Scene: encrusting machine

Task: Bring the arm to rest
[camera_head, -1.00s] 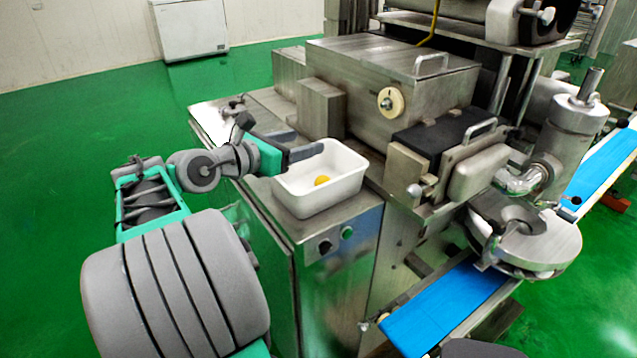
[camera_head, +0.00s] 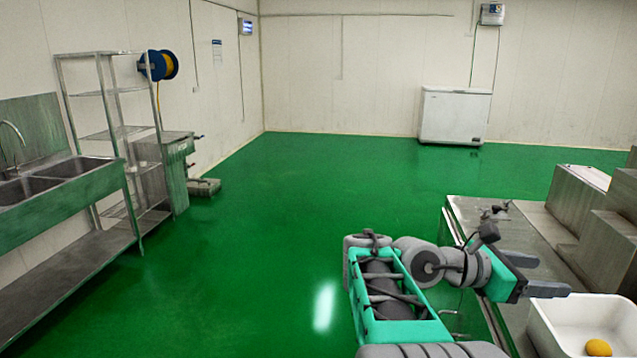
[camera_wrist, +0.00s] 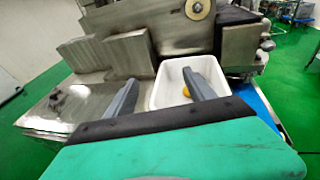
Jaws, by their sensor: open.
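My gripper (camera_head: 545,274) is at the lower right in the head view, at the end of my bent arm. Its two fingers are spread apart with nothing between them. It hangs over the steel machine top (camera_head: 480,215), beside the white bin (camera_head: 580,310). In the wrist view the open fingers of my gripper (camera_wrist: 165,92) point toward the white bin (camera_wrist: 170,72), and the right finger overlaps it in the picture. A yellow ball (camera_head: 598,347) lies in the bin. It also shows in the wrist view (camera_wrist: 187,91), partly hidden by the right finger.
The steel encrusting machine (camera_wrist: 150,35) stands behind the bin. On the left are a steel sink (camera_head: 60,185), a shelf rack (camera_head: 115,130) and a hose reel (camera_head: 158,65). A white chest freezer (camera_head: 455,116) stands by the far wall. The green floor (camera_head: 270,220) between is clear.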

